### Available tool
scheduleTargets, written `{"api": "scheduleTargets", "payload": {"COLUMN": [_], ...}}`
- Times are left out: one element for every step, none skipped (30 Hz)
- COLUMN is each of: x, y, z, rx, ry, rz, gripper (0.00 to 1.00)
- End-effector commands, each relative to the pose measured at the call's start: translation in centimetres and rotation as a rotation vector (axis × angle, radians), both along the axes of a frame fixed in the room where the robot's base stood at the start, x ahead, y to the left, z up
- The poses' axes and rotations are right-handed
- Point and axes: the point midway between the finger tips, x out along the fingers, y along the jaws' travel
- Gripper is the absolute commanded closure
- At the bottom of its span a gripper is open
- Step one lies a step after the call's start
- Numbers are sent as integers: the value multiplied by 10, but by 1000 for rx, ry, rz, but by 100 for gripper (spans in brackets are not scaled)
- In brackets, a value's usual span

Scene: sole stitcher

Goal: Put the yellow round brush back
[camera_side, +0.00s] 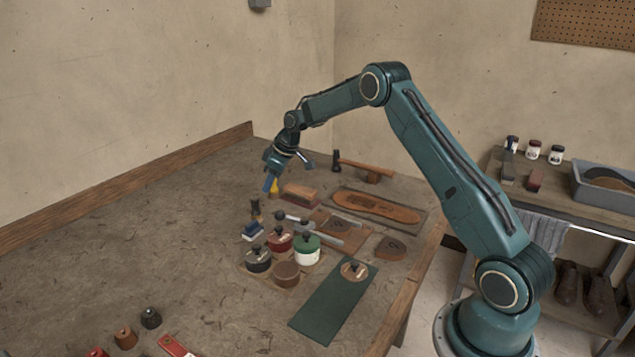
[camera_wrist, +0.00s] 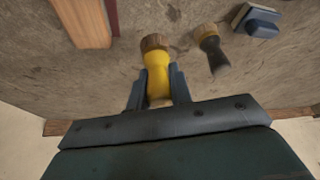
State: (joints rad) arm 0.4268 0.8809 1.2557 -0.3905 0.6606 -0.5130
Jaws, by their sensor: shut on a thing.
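The yellow round brush (camera_wrist: 157,82) is between the two blue fingers of my gripper (camera_wrist: 158,88) in the wrist view. My gripper is shut on its yellow handle, and its brown bristle end points away from the palm. In the side view my gripper (camera_side: 271,184) is low over the far part of the bench, and a bit of the yellow brush (camera_side: 275,186) shows beside the fingers. I cannot tell whether the bristles touch the bench. A similar dark-handled brush (camera_wrist: 212,53) stands close by; it also shows in the side view (camera_side: 255,208).
A blue-and-white brush (camera_side: 252,231) lies near the dark brush. Several lidded jars, including a green one (camera_side: 307,249), stand nearer the front. A wooden block (camera_side: 300,194), hammer (camera_side: 366,168) and sole board (camera_side: 376,209) lie right of my gripper.

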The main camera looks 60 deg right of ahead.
Motion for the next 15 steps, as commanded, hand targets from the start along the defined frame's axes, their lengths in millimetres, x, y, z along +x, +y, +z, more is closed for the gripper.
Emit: {"api": "scheduleTargets", "payload": {"x": [0, 0, 0, 0, 0, 0, 0, 0, 0, 0, 0, 0, 0, 0, 0], "y": [0, 1, 0, 1, 1, 1, 1, 0, 0, 0, 0, 0, 0, 0, 0], "z": [-6, -10, -15, -19, -22, -26, -29, -31, -32, -33, -34, -34, -34, -34, -34], "rx": [1, 1, 1, 1, 2, 2, 2, 1, 0, 1, 0, 0, 0, 0, 0], "ry": [1, 3, 3, 3, 2, 2, 2, 2, 1, 0, 0, 0, 0, 0, 0], "rz": [0, 0, 0, 0, 0, 0, 0, 1, 0, 0, 0, 0, 0, 0, 0], "gripper": [100, 100, 100, 100, 100, 100, 100, 100, 100, 100, 100, 100, 100, 100, 100]}}
